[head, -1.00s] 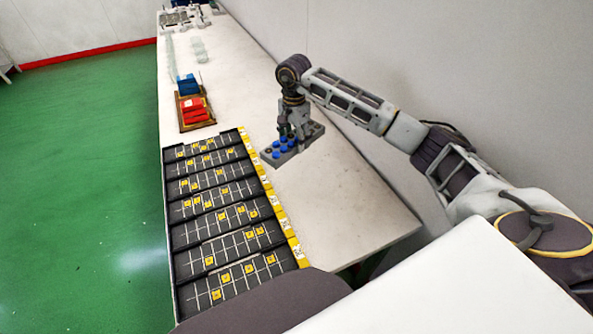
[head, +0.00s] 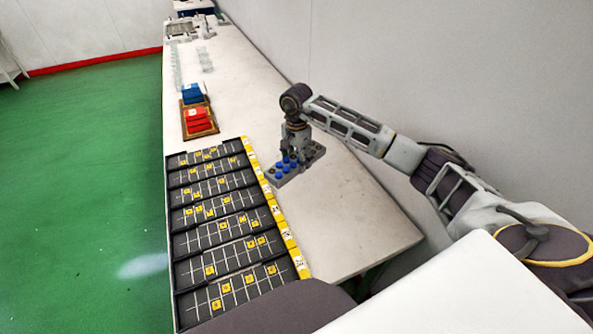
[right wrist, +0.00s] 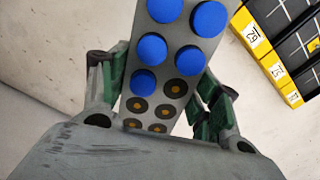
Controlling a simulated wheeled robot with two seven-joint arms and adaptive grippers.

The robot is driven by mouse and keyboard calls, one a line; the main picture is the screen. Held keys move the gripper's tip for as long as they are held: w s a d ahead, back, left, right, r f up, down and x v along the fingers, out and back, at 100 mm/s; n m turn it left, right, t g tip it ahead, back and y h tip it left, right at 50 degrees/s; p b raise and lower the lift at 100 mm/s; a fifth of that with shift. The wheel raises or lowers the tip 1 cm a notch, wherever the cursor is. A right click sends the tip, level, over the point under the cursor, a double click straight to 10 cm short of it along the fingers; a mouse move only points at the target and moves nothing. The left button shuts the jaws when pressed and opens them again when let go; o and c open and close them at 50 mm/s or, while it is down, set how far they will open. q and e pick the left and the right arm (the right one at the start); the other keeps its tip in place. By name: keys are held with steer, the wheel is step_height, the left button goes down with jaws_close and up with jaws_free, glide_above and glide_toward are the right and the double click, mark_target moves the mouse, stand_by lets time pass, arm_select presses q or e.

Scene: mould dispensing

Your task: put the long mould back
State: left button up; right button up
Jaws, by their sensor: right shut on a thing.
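The long mould (head: 314,153) is a grey plate with several blue round pieces at one end and dark, orange-centred round spots at the other. It is over the white table, right of the black trays; I cannot tell whether it touches the table. My right gripper (head: 296,152) is shut on it from above. In the right wrist view, the green-padded fingers of the right gripper (right wrist: 160,88) lie on both sides of the mould (right wrist: 157,96). The mould's near end is hidden behind the gripper body. My left gripper is not in view.
Black gridded trays (head: 222,230) with yellow tags and a yellow labelled edge (head: 278,220) line the table's left side. Beyond them are red blocks (head: 199,120) and blue blocks (head: 193,94). The white table (head: 345,215) is clear in front of and right of the mould.

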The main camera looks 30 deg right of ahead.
steer(key=shift+f, duration=0.65)
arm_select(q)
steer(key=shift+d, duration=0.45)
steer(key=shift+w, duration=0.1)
